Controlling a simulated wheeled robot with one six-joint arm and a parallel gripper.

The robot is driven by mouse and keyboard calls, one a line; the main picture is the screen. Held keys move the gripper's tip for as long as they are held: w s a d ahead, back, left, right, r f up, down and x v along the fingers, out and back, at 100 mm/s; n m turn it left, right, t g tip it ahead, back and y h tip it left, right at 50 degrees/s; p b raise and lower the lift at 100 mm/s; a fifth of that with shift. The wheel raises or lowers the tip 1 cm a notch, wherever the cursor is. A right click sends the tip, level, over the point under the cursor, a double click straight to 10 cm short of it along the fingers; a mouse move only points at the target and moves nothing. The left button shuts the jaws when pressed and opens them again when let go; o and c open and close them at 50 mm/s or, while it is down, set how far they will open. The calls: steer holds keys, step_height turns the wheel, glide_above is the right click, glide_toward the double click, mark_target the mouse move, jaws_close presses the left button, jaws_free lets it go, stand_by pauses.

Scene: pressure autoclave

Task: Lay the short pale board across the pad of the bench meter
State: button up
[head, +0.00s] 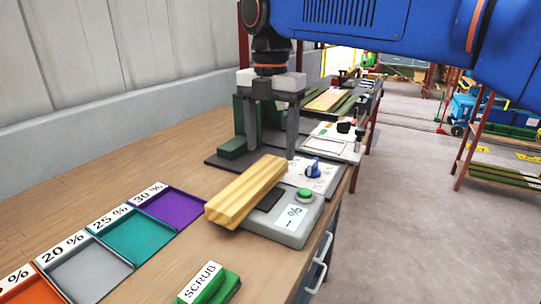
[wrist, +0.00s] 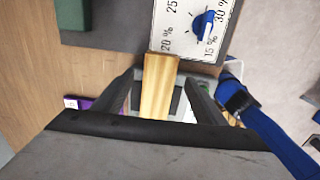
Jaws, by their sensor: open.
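The short pale board (head: 246,192) lies on the bench meter (head: 280,231), slantwise over its dark pad (head: 268,199), part of which shows beside it. One end of the board sticks out past the meter's left edge. The meter has a green button and a display reading "– %". My gripper (head: 271,152) is open and empty, apart from the board and beyond it in the head view. In the wrist view the board (wrist: 158,88) shows between my two spread fingers (wrist: 160,95), with the dark pad (wrist: 179,101) to its right.
Orange, grey (head: 88,272), teal (head: 134,234) and purple (head: 168,206) trays with percent labels line the bench's left. A green SCRUB block (head: 212,287) lies in front. A panel with a blue knob (head: 312,168) and a green machine (head: 240,135) stand behind the meter.

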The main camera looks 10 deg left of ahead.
step_height(320, 180, up, 8)
steer(key=shift+f, duration=0.15)
stand_by(0.3)
steer(key=s+d+f+m+t, duration=0.1)
steer(key=d+f+m, duration=0.2)
steer(key=d+m, duration=0.35)
steer(key=s+d+f+m, duration=0.1)
steer(key=d+f+m, duration=0.25)
steer(key=d, duration=0.55)
steer(key=s+d+f+m+t, duration=0.1)
steer(key=d+f+m, duration=0.2)
steer(key=d+m, duration=0.3)
steer(key=s+d+f+m+t, duration=0.1)
steer(key=s+d+f+m, duration=0.5)
steer(key=d+f+m, duration=0.2)
steer(key=s+d+f+m+t, duration=0.1)
steer(key=s+d+f+m, duration=0.5)
steer(key=f, duration=0.7)
steer(key=d+m, duration=0.2)
steer(key=shift+s+d+t, duration=0.4)
steer(key=shift+r, duration=0.1)
